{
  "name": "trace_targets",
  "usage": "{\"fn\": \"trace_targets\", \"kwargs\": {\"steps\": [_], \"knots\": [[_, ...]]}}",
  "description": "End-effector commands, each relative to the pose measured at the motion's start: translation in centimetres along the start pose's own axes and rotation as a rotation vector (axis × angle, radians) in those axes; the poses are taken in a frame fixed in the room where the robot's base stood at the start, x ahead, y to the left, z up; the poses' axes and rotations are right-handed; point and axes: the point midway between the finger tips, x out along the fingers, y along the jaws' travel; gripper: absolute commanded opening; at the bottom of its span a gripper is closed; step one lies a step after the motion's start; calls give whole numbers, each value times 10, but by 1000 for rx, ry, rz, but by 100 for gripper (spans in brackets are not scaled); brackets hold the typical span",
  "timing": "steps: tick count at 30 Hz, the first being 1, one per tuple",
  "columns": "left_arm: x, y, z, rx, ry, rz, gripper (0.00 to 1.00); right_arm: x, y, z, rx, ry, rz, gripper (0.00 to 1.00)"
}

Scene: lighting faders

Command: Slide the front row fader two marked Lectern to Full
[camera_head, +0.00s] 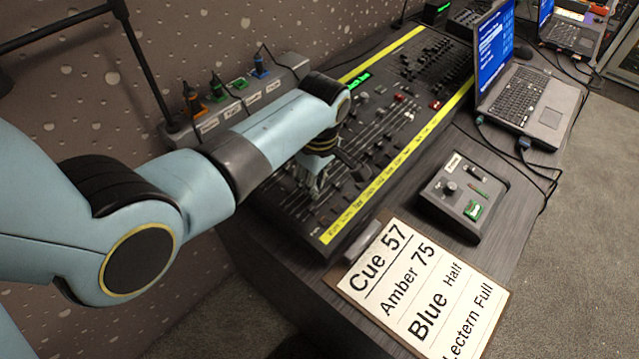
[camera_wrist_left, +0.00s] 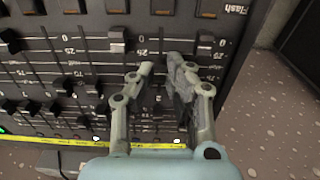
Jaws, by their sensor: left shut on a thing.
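The lighting desk (camera_head: 330,238) is a long black board with rows of faders and yellow label strips. My left gripper (camera_head: 314,188) reaches down onto the near-left end of the desk, among the front faders. My right gripper is not in view.
A clipboard (camera_head: 420,290) reads Cue 57, Amber 75, Blue Half, Lectern Full. A small control box (camera_head: 462,195) and a laptop (camera_head: 525,105) stand right of the desk. A grey box (camera_head: 245,100) with coloured plugs lies behind my left arm.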

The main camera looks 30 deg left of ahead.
Motion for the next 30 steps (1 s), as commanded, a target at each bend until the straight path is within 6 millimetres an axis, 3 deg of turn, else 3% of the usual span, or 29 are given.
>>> {"fn": "trace_targets", "kwargs": {"steps": [20, 21, 22, 30], "knots": [[0, 0, -28, 0, 1, 1, 0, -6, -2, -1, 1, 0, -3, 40], [0, 0, -28, 0, 1, 1, 18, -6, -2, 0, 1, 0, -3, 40], [0, 0, -28, 0, 1, 1, 22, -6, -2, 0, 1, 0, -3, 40], [-1, 0, -28, 0, 1, 1, 23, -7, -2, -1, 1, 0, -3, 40]]}}
